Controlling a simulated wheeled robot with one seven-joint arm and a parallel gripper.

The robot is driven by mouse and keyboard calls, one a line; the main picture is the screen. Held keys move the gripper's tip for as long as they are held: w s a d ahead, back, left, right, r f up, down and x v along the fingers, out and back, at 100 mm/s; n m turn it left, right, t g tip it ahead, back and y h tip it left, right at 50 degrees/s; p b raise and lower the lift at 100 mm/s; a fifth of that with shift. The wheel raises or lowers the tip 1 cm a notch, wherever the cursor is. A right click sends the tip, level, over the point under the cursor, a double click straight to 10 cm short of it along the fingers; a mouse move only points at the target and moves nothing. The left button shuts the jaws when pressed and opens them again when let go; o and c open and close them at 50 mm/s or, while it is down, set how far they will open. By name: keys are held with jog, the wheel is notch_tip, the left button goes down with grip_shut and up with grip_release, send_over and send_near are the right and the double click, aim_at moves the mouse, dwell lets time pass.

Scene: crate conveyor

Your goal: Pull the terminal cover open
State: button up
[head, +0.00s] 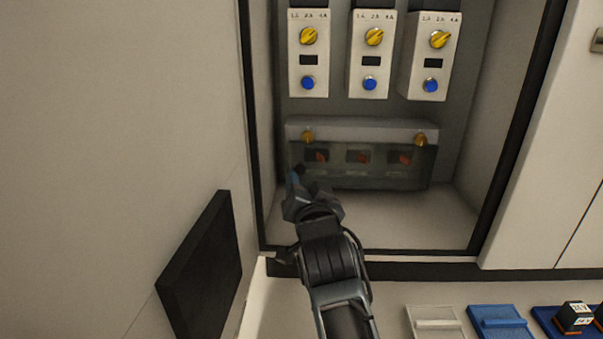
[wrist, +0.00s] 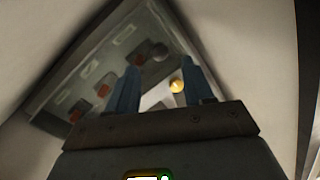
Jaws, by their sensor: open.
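The terminal cover (head: 345,180) is a dark, see-through panel low in the cabinet, below a grey strip with a yellow knob near each end. Reddish-orange parts show behind it. In the wrist view the cover (wrist: 85,85) appears tilted, with a yellow knob (wrist: 177,86) between my fingers in the picture. My gripper (head: 302,176) is at the cover's lower left corner in the head view. In the wrist view its two blue fingers (wrist: 160,92) stand apart with nothing held between them. I cannot tell whether a finger touches the cover.
Three white modules with yellow dials and blue buttons (head: 369,83) hang above the cover. The cabinet's dark frame (head: 249,120) stands close to the left of my gripper. The cabinet floor (head: 410,215) is bare. Below are a white tray (head: 436,322), a blue tray (head: 500,322) and a black block (head: 574,316).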

aim_at(301, 170)
jog(key=shift+w+a, duration=0.2)
jog(key=shift+w, duration=0.75)
jog(key=shift+w+a, duration=0.15)
jog(key=shift+w, duration=0.8)
jog(key=shift+w+a, duration=0.2)
jog(key=shift+w, duration=0.75)
jog(key=shift+c, duration=0.5)
grip_shut()
